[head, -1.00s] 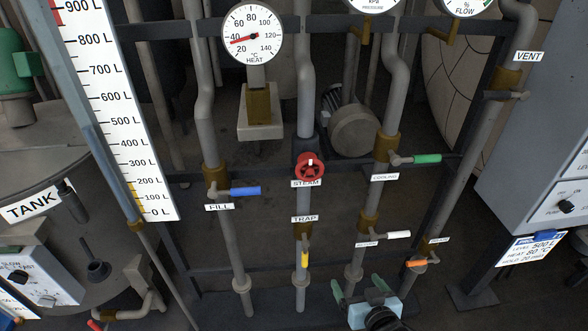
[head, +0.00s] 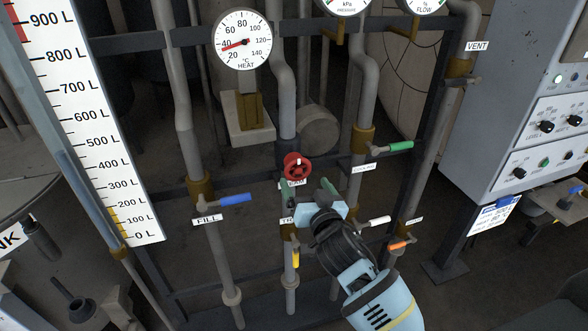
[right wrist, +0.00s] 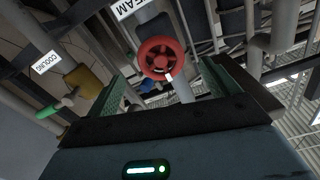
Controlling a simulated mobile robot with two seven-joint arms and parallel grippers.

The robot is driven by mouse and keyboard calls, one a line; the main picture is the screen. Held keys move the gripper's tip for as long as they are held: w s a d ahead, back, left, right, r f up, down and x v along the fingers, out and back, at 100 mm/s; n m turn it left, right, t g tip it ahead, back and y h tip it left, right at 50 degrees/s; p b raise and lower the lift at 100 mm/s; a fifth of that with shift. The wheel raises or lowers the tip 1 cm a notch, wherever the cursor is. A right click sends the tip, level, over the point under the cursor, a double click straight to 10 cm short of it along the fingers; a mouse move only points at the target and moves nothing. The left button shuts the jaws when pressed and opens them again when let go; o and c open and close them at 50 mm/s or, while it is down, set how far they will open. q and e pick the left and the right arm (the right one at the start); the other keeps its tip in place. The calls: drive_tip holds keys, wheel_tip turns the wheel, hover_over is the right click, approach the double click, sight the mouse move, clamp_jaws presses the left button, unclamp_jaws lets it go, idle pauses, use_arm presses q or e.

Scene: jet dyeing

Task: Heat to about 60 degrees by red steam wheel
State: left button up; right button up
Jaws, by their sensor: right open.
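The red steam wheel (head: 297,165) sits on the steam pipe, and it also shows in the right wrist view (right wrist: 162,58). The heat gauge (head: 243,41) above has its red needle between 20 and 40 °C. My right gripper (head: 308,190) is open just below and in front of the wheel, partly covering the STEAM label. In the right wrist view the wheel appears between its two green fingers, beyond the tips, with no contact seen. My left gripper is not in view.
The blue fill handle (head: 236,199) is left of the wheel and the green cooling handle (head: 400,146) right. The yellow trap handle (head: 296,258), white handle (head: 379,221) and orange handle (head: 398,245) sit lower. A control cabinet (head: 520,110) stands at right.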

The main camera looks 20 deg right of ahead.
sight(299, 173)
drive_tip(key=shift+w+a, duration=0.2)
drive_tip(key=shift+w, duration=3.65)
drive_tip(key=c, duration=1)
